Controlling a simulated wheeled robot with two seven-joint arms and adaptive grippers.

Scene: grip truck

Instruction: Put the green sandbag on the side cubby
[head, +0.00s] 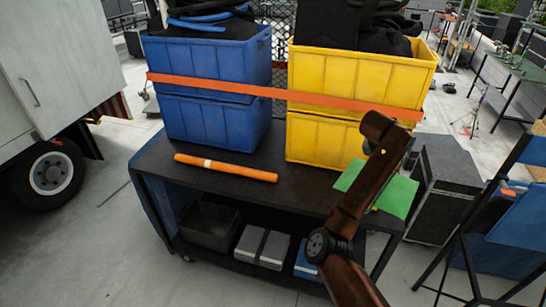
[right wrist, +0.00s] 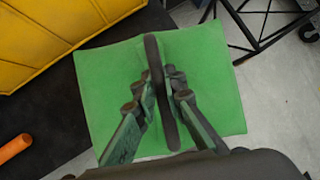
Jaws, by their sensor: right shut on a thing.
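The green sandbag (head: 398,197) lies at the right end of the dark cart top, partly hidden behind my right arm in the head view. In the right wrist view the sandbag (right wrist: 210,65) is a flat green square with a dark strap handle (right wrist: 152,60) across its middle. My right gripper (right wrist: 160,88) is over the bag, its fingers shut on the handle from both sides. The bag appears to rest on or very close to the cart top. I cannot clearly make out a side cubby; the cart has an open lower shelf (head: 225,262). My left gripper is out of view.
Blue crates (head: 215,120) and yellow crates (head: 335,135) stand on the cart behind an orange strap (head: 240,88). An orange roll (head: 225,168) lies in front. A black case (head: 447,185) stands right.

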